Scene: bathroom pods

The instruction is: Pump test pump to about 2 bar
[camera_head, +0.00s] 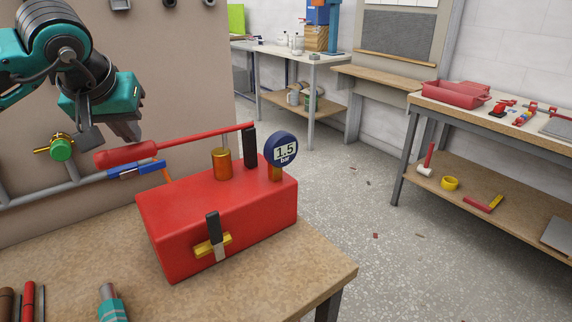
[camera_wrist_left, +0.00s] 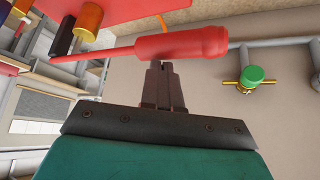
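The red test pump (camera_head: 222,222) sits on the wooden bench, with a lever (camera_head: 190,143) ending in a thick red grip (camera_head: 125,154). The lever is near level, rising slightly to the right. The round blue gauge (camera_head: 282,149) reads 1.5 bar. My left gripper (camera_head: 130,132) is just above the grip, fingers pointing down. In the left wrist view, my left gripper (camera_wrist_left: 161,66) has its fingers close together, with tips at the edge of the red grip (camera_wrist_left: 182,44); they look shut, not around it. Whether they touch cannot be told. My right gripper is not in view.
A grey pipe (camera_head: 50,192) with a green-handled valve (camera_head: 61,149) runs along the wall panel behind the pump. A teal-banded tool (camera_head: 112,303) lies at the bench's front. Open floor is to the right.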

